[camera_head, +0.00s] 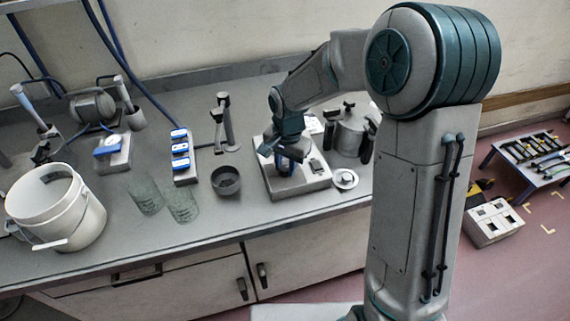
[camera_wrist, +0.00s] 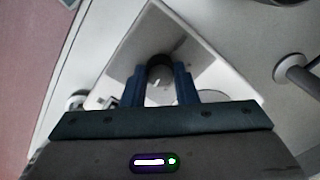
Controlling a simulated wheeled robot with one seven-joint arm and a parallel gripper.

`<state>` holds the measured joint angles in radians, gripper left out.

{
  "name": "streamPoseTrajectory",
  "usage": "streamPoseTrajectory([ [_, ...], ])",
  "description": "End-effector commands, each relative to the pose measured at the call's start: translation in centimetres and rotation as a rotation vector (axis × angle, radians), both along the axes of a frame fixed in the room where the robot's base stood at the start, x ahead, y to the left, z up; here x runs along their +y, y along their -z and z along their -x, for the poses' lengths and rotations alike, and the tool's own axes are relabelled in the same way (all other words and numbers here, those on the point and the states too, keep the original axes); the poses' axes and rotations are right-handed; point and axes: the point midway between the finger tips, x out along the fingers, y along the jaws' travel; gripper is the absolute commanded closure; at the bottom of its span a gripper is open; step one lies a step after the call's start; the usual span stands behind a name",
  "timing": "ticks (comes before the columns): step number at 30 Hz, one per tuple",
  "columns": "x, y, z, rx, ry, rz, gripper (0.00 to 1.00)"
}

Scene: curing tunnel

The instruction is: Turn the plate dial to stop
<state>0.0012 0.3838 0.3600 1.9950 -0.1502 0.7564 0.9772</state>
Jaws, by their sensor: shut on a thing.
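The plate dial (camera_wrist: 160,62) is a dark round knob seen end-on in the wrist view. It is on the pale, square-cornered plate unit (camera_wrist: 200,58). My gripper (camera_wrist: 160,75) has its two blue fingers on either side of the dial, shut on it. In the head view, the plate unit (camera_head: 305,184) sits near the front edge of the bench. My gripper (camera_head: 284,160) reaches down over its left part and mostly hides the dial there. I cannot read the dial's setting.
A dark bowl (camera_head: 226,182) stands left of the plate unit, and a small white round dish (camera_head: 345,179) to its right. A grey pot (camera_head: 351,135) is behind right. Two clear beakers (camera_head: 183,203) and a white bucket (camera_head: 58,205) stand further left.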

Motion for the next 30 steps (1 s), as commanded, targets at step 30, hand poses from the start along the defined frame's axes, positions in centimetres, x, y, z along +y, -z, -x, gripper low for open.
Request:
streamPoseTrajectory([
  [30, 0.13, -0.16, -0.20, -0.003, -0.953, -0.001, 0.97],
])
